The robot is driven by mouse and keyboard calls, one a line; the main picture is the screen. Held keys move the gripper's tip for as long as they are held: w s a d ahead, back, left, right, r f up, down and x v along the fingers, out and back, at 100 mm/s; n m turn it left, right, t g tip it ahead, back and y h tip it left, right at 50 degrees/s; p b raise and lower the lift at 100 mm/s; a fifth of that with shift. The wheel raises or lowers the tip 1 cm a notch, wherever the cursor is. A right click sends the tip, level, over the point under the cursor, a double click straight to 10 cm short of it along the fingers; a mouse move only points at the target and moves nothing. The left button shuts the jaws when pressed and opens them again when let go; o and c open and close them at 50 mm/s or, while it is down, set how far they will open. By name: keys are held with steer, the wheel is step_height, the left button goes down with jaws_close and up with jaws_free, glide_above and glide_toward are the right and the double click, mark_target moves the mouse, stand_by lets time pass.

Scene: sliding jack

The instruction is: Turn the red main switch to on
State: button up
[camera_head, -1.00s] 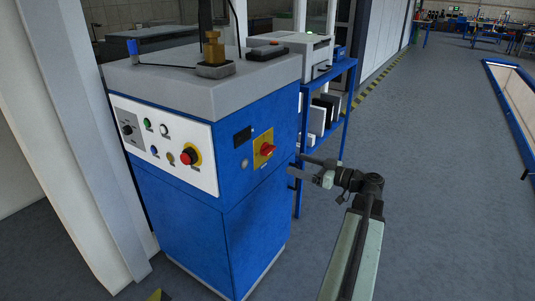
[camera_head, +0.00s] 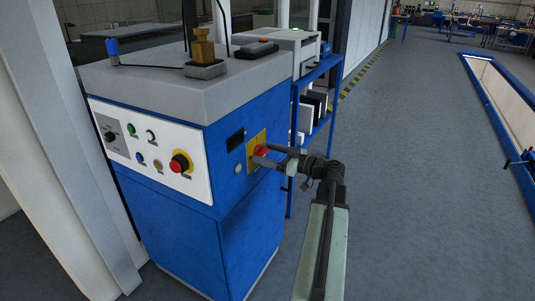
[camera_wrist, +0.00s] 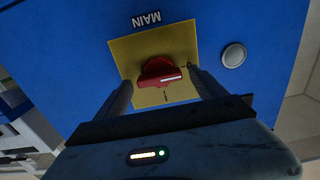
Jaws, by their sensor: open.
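The red main switch (camera_wrist: 160,72) is a rotary knob on a yellow plate (camera_wrist: 128,48) on the side of the blue cabinet. In the wrist view it appears upside down, under the label MAIN (camera_wrist: 146,19), with a white mark on its right side. My gripper (camera_wrist: 160,85) is open, one finger on each side of the knob's lower part. I cannot tell whether the fingers touch it. In the head view the switch (camera_head: 261,151) is partly hidden by my gripper (camera_head: 268,156), which reaches it from the right.
The blue cabinet (camera_head: 185,225) has a white control panel (camera_head: 172,128) with a red emergency button (camera_head: 180,163). A round grey button (camera_wrist: 233,55) sits beside the yellow plate. A blue shelf (camera_head: 325,95) stands behind.

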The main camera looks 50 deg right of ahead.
steer(key=shift+w, duration=0.2)
steer(key=c, duration=1.4)
steer(key=shift+o, duration=0.2)
